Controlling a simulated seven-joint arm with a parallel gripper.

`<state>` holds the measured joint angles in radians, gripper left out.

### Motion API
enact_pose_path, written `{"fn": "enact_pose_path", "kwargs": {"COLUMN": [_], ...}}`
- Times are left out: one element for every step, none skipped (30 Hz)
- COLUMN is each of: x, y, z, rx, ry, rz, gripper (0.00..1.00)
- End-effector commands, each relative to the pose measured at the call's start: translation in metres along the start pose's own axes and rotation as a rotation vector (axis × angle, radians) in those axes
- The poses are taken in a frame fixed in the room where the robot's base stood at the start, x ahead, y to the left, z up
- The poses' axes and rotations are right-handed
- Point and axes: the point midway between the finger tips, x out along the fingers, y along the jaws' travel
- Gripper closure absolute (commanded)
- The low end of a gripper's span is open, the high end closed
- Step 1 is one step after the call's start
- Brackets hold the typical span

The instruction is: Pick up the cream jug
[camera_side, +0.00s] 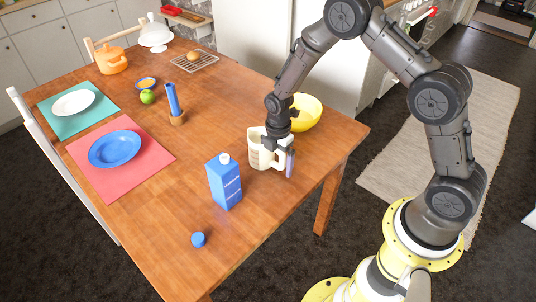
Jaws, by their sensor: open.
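The cream jug (258,154) stands upright on the wooden table near its right edge. My gripper (279,153) comes down from above at the jug's right side, with its fingers pointing down. The gripper is open, and one finger shows to the right of the jug. The other finger and the jug's handle are hard to make out, so I cannot tell whether the gripper touches the jug.
A yellow bowl (306,112) sits close behind the gripper.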

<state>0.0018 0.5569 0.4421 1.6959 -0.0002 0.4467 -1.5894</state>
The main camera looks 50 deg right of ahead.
Motion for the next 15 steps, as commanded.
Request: {"fn": "enact_pose_path", "kwargs": {"x": [-0.0002,-0.0003,-0.0003,-0.0004,-0.0004,-0.0004,-0.0005,-0.0005,-0.0005,-0.0005,-0.0006,-0.0006,-0.0006,-0.0006,-0.0007], "y": [0.0001,0.0001,0.0001,0.0001,0.0001,0.0001,0.0001,0.0001,0.0001,0.0001,0.0001,0.0001,0.0001,0.0001,0.0002], "z": [-0.0001,-0.0001,-0.0001,-0.0001,-0.0001,-0.0001,-0.0001,-0.0001,-0.0001,-0.0001,-0.0001,-0.0001,-0.0001,-0.0001,-0.0001], "rx": [0.000,0.000,0.000,0.000,0.000,0.000,0.000,0.000,0.000,0.000,0.000,0.000,0.000,0.000,0.000], "ry": [0.000,0.000,0.000,0.000,0.000,0.000,0.000,0.000,0.000,0.000,0.000,0.000,0.000,0.000,0.000], "rz": [0.000,0.000,0.000,0.000,0.000,0.000,0.000,0.000,0.000,0.000,0.000,0.000,0.000,0.000,0.000], "gripper": [0.00,0.04,0.11,0.16,0.22,0.29,0.34,0.40,0.47,0.52,0.58,0.65,0.70,0.76,0.83]}}
